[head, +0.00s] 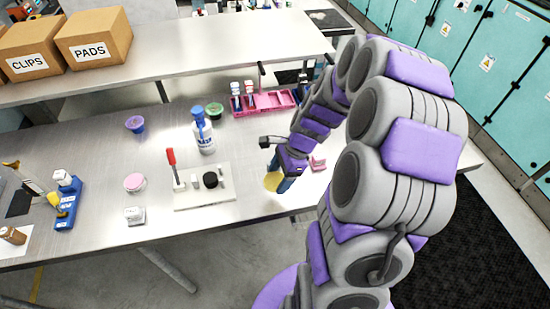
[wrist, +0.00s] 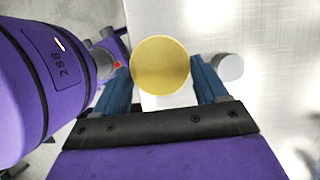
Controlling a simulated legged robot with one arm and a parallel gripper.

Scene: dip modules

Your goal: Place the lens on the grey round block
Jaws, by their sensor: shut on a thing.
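The lens (head: 272,181) is a yellow round disc at the tip of my gripper (head: 278,168). In the wrist view the lens (wrist: 160,65) sits between the two blue fingers of my gripper (wrist: 161,80), which is shut on it. It is held near the front edge of the metal table, right of the white board. A small grey round block (wrist: 230,66) stands just right of the right finger in the wrist view, apart from the lens. I cannot pick this block out surely in the head view.
A white board (head: 205,196) with a red-handled tool (head: 171,158) and a black knob (head: 210,180) lies left of my gripper. Behind are a blue-capped bottle (head: 203,138) and a pink rack (head: 268,101). A small pink piece (head: 317,164) lies right of my gripper.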

